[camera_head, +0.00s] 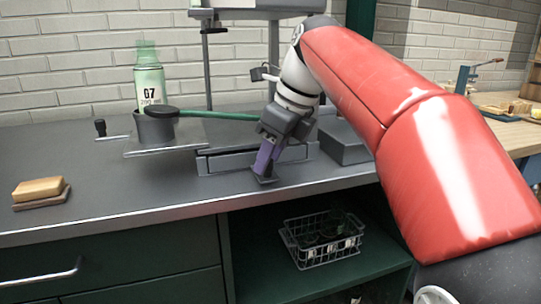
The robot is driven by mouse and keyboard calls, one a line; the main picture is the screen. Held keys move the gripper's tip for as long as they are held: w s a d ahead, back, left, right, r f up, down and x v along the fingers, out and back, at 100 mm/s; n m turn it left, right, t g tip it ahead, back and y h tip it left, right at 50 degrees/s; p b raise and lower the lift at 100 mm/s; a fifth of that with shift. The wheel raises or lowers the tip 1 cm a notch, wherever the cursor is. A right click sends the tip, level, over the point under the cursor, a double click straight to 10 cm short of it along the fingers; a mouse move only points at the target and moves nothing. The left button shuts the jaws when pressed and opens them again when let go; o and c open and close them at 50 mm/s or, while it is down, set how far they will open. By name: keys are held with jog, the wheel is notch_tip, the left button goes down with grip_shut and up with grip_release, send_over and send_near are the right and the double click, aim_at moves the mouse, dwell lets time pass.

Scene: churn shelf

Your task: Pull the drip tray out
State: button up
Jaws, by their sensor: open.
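A low grey tray-like piece with a raised rim (222,163), which looks like the drip tray, sits on the dark counter below the machine. My gripper (266,170) points down at the front of this piece, right of its middle, with its purple fingers close to the counter's front edge. The fingers are open, and I see nothing held between them. They hide part of the tray's front. I cannot tell whether they touch it or are around a handle.
A dark pot (155,128) stands on a thin grey plate (165,150), with a green bottle (149,75) by it. A green handle with a dark end lies across there. A soap-like block (39,188) is at left. A wire basket (321,250) stands on the open shelf below.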

jog(key=shift+c, duration=0.3)
grip_shut()
jog(key=s+d, duration=0.2)
jog(key=s, duration=0.7)
jog(key=s+d+b, duration=0.1)
jog(key=s+d, duration=0.2)
jog(key=s, duration=0.5)
jog(key=shift+s, duration=0.35)
jog(key=shift+o, duration=0.3)
grip_release()
